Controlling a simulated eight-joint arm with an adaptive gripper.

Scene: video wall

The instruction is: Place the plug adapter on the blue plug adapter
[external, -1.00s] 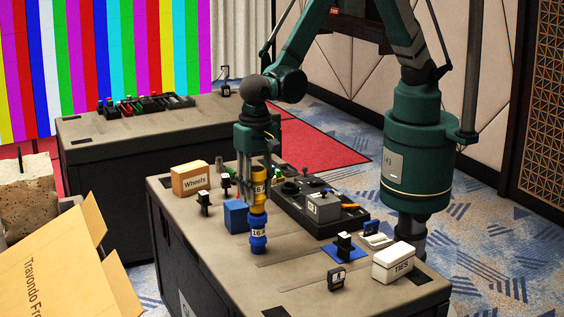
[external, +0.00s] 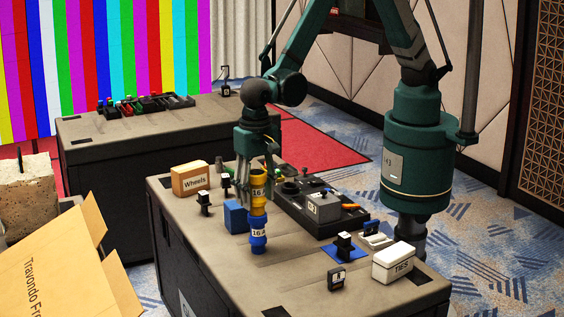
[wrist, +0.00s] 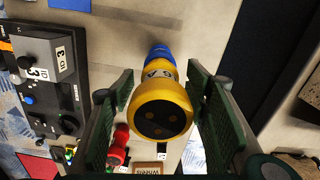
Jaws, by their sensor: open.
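The yellow plug adapter (external: 258,185) stands upright on top of the blue plug adapter (external: 258,237) near the front left of the case top. The two touch, one above the other, with a "16 A" label on each. My gripper (external: 256,187) is open around the yellow adapter's upper part. In the wrist view the yellow adapter (wrist: 160,112) shows its dark round socket face between my gripper's spread green fingers (wrist: 160,100), with a gap on each side. The blue adapter (wrist: 160,53) shows beyond it, partly hidden.
A blue block (external: 235,217) stands close left of the adapters, with a "Wheels" box (external: 190,179) behind. A dark control panel (external: 320,215) lies to the right. A white "TIES" box (external: 398,263) is at the front right.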

